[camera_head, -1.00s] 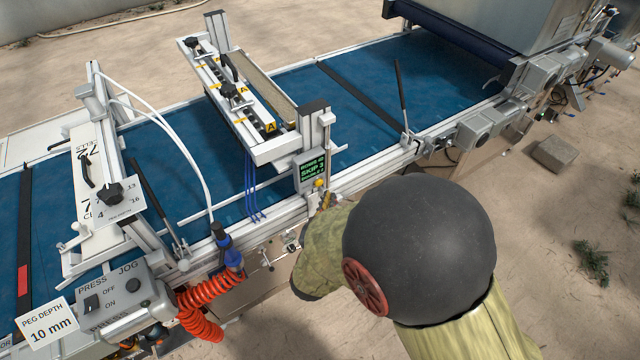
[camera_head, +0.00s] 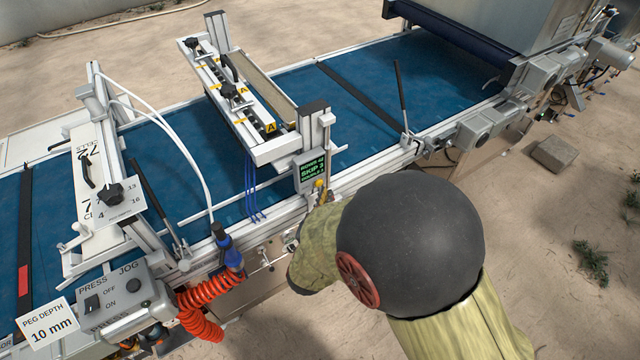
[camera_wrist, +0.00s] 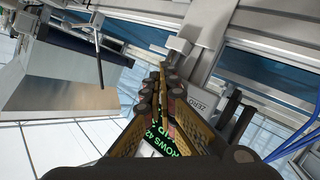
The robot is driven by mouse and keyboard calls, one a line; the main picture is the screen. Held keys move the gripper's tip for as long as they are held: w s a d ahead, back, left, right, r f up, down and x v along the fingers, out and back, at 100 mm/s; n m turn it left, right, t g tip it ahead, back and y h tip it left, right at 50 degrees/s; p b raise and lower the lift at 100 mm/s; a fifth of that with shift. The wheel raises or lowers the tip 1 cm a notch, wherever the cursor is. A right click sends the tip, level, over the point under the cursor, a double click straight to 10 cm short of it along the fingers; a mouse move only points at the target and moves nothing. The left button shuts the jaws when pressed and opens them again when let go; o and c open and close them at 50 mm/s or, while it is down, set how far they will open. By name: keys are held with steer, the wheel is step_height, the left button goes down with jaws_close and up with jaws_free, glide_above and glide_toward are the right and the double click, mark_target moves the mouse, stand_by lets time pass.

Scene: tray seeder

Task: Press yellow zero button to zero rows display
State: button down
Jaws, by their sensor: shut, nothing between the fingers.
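The rows display (camera_head: 312,169) is a small dark screen with green text on a grey box at the conveyor's near rail. The wrist view shows part of the display (camera_wrist: 160,140) reading "ROWS 42"; my fingers hide the rest. A "ZERO" label (camera_wrist: 208,103) shows beside my fingers in the wrist view, where I cannot make out the button. My gripper (camera_wrist: 164,80) is shut and empty, close to the panel. In the head view my arm mostly hides it; I cannot tell whether it touches the button.
A blue conveyor belt (camera_head: 205,140) runs behind the display. A white cross-frame (camera_head: 262,148) stands over it. Blue tubes (camera_head: 251,190) hang left of the display. A red coiled hose (camera_head: 208,292) and a grey press/jog box (camera_head: 118,296) lie further left.

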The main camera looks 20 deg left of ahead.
steer(key=shift+w+a, duration=0.1)
stand_by(0.7)
steer(key=shift+w+a, duration=0.15)
steer(key=shift+a, duration=0.05)
steer(key=shift+w+a+p, duration=0.35)
steer(key=shift+a, duration=0.1)
stand_by(1.0)
stand_by(0.3)
steer(key=shift+s+d, duration=0.6)
steer(key=shift+d, duration=0.15)
steer(key=s+d+p, duration=0.1)
steer(key=s+d, duration=0.2)
steer(key=shift+s+d, duration=0.15)
steer(key=shift+d, duration=0.25)
stand_by(0.8)
